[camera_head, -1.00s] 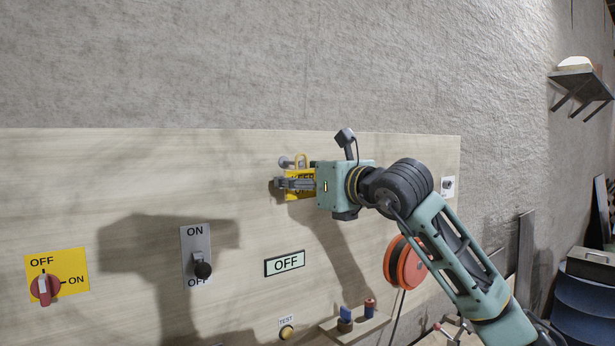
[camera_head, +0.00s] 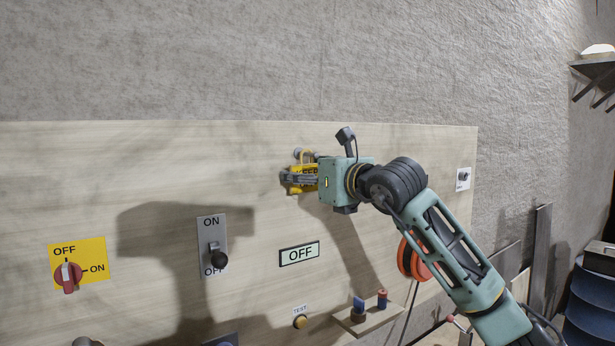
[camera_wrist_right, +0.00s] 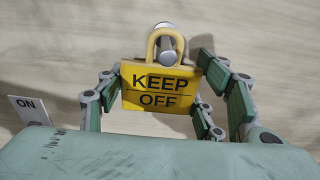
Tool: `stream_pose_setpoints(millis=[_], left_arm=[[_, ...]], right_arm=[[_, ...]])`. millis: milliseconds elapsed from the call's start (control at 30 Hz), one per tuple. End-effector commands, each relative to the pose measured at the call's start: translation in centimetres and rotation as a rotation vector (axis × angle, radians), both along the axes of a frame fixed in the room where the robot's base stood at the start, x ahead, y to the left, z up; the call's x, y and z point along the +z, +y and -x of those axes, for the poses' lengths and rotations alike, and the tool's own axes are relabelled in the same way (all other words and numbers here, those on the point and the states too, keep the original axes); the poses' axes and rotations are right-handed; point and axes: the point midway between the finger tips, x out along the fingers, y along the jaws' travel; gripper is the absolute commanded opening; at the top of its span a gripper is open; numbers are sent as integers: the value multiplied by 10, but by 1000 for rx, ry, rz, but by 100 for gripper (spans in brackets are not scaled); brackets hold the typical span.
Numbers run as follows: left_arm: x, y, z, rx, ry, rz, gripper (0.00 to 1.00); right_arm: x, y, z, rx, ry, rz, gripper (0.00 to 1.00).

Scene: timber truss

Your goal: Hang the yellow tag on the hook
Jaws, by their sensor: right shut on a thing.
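The yellow tag (camera_head: 305,172) reads KEEP OFF and has a yellow loop on top. It shows in full in the right wrist view (camera_wrist_right: 160,88). My right gripper (camera_head: 290,179) is shut on the tag, with fingers at its two sides in the wrist view (camera_wrist_right: 161,85). The hook (camera_head: 298,152) is a grey peg on the board. In the wrist view, one round grey end (camera_wrist_right: 166,58) shows inside the loop and another grey round part (camera_wrist_right: 165,27) above it. I cannot tell whether the loop rests on the hook. My left gripper is not in view.
The wooden board (camera_head: 150,150) carries a red rotary switch (camera_head: 67,276), an ON/OFF lever (camera_head: 218,260), an OFF sign (camera_head: 299,253) and a TEST button (camera_head: 300,322). A small shelf (camera_head: 365,322) juts out below. An orange reel (camera_head: 413,258) hangs behind my right forearm.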

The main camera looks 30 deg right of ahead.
Motion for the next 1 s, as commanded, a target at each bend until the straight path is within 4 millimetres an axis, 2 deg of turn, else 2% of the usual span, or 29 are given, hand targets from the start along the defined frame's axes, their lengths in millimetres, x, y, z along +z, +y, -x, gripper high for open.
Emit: stream_pose_setpoints(millis=[467, 500, 733, 1000], left_arm=[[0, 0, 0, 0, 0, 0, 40], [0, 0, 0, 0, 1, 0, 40], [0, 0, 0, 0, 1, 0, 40], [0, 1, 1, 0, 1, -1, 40]], right_arm=[[1, 0, 0, 0, 0, 0, 20], [1, 0, 0, 0, 0, 0, 64], [0, 0, 0, 0, 0, 0, 83], [0, 0, 0, 0, 1, 0, 83]])
